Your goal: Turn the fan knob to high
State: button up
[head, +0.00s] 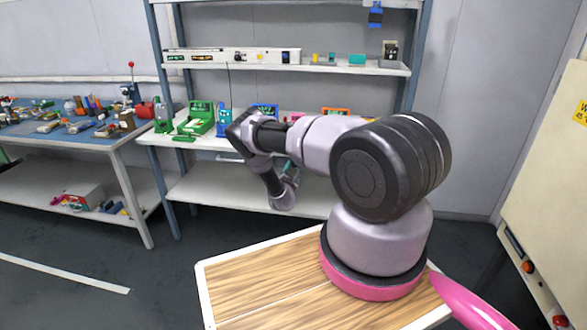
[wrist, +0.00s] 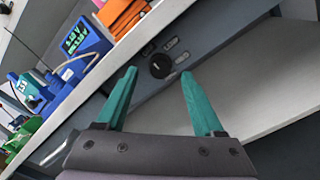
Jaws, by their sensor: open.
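In the wrist view a round black knob (wrist: 160,66) with a small pale mark sits on a grey panel (wrist: 205,40) below the bench's front edge. Small light plates lie beside it on the panel; their lettering is too small to read, so the setting cannot be told. My gripper (wrist: 158,73) is open, with its two teal fingers apart and nothing between them. The knob appears between the fingertips, beyond them; I see no contact. In the head view my arm hides most of my gripper and the knob.
A blue device with a green display (wrist: 75,40) and orange bins (wrist: 122,14) stand on the bench above the panel. A lower shelf (wrist: 270,85) lies below it. In the head view a cluttered blue-topped table (head: 75,135) stands left and a cream cabinet (head: 545,190) right.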

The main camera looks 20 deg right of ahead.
jog(key=shift+x, duration=1.2)
grip_shut()
